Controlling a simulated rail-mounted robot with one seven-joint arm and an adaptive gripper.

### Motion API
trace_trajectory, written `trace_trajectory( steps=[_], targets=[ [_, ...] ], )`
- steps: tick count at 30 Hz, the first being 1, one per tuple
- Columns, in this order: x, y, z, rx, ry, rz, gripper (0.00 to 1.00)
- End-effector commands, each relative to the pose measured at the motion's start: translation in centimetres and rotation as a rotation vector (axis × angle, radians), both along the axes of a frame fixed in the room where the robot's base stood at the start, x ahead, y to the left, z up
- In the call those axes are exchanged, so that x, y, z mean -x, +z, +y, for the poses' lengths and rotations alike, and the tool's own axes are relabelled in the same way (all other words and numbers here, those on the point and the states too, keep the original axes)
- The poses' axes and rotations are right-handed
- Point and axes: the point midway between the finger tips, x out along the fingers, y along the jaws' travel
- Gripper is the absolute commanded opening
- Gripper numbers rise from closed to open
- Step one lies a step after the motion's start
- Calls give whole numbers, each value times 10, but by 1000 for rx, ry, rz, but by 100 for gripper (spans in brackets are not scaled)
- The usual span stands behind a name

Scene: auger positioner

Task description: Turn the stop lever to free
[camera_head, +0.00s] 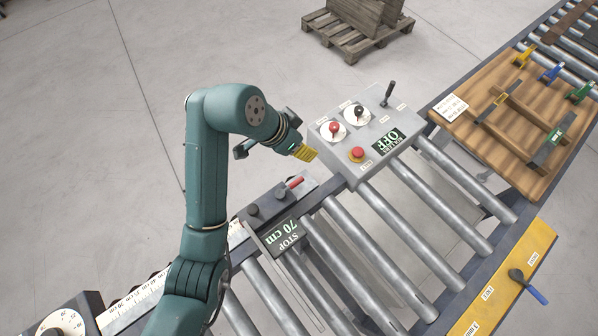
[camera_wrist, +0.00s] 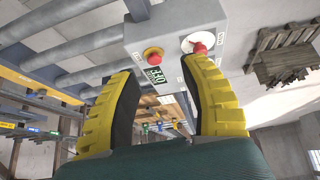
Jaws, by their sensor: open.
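The stop unit (camera_head: 280,236) sits on the ruled rail beside the rollers, its display reading STOP 70 cm. A short lever with a red handle (camera_head: 295,182) is on top of this unit; its exact setting is too small to tell. My gripper (camera_head: 305,153) has yellow fingers and is above and beyond the red-handled lever, close to the left edge of the grey control box. In the wrist view my gripper (camera_wrist: 160,75) is open with nothing between its fingers. The red-handled lever does not show in the wrist view.
The grey control box (camera_head: 388,116) carries a red button (camera_head: 357,154), a red knob (camera_head: 334,127), a black knob (camera_head: 359,111) and an OFF display. A yellow plate (camera_head: 520,262) with a blue-handled lever (camera_head: 536,291) is across the rollers. A wooden board (camera_head: 480,139) with coloured clamps lies at right.

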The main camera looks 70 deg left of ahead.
Motion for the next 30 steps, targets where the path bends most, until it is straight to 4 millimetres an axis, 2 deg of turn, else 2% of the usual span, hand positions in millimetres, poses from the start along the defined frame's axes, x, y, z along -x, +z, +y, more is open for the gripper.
trace_trajectory(
  steps=[1, 3, 7, 11, 15, 17, 24, 30],
  targets=[
    [32, -25, 10, 72, 19, 33, 45],
    [60, -38, 13, 144, 19, 58, 45],
    [78, -49, 12, 200, 14, 72, 45],
    [70, -70, 11, 203, 12, 73, 45],
    [56, -101, 10, 200, 12, 73, 45],
    [50, -107, 9, 204, 14, 74, 45],
    [26, -158, 7, 203, 14, 74, 45],
    [12, -186, 7, 200, 16, 73, 45]
  ],
)
